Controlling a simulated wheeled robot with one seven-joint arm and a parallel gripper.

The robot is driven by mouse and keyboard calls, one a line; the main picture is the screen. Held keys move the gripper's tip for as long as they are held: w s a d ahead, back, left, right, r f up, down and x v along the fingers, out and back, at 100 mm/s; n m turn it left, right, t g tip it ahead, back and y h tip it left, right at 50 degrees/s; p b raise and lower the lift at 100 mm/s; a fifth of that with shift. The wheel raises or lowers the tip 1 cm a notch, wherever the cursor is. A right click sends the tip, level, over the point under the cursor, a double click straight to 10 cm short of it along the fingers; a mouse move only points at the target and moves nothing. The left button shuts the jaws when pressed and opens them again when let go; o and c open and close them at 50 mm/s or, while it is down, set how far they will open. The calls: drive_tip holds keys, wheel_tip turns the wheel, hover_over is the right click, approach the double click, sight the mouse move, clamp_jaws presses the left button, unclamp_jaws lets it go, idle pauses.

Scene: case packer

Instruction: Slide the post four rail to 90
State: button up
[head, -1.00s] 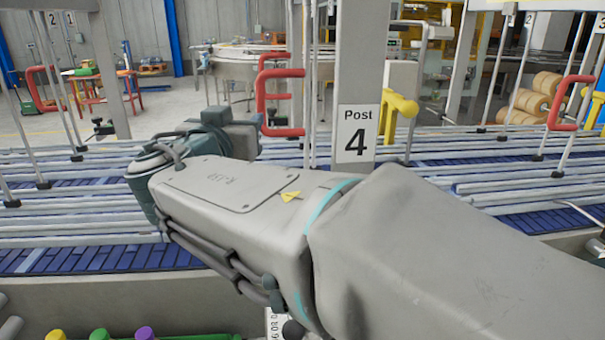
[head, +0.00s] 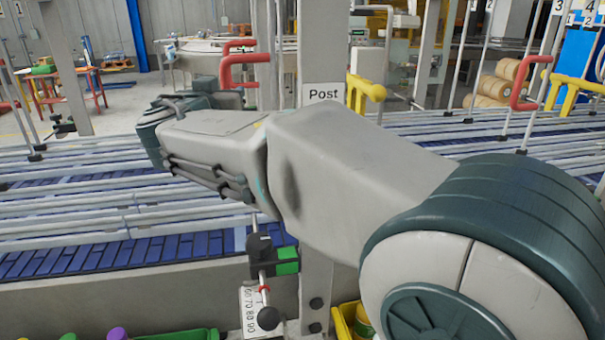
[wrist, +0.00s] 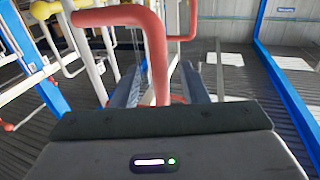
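The post four sign (head: 323,92) shows only "Post" in the head view; my arm covers its number. A red handle (head: 238,68) stands by this post, to its left. A scale plate (head: 250,312) numbered up to 90 hangs below, beside a rod with black knobs and a green block (head: 287,262).
The conveyor (head: 180,248) with blue slats and grey rails crosses in front of me. A yellow bin (head: 343,325) and a green bin (head: 190,335) sit at the bottom. A blue frame (wrist: 285,95) rises at the wrist view's right.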

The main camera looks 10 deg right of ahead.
clamp_jaws()
drive_tip(key=shift+s, duration=0.2)
idle(0.3)
drive_tip(key=shift+s+b, duration=0.3)
drive_tip(key=shift+b, duration=0.1)
drive_tip(key=shift+s+b, duration=0.3)
drive_tip(key=shift+s, duration=0.2)
drive_tip(key=shift+o, duration=0.4)
unclamp_jaws()
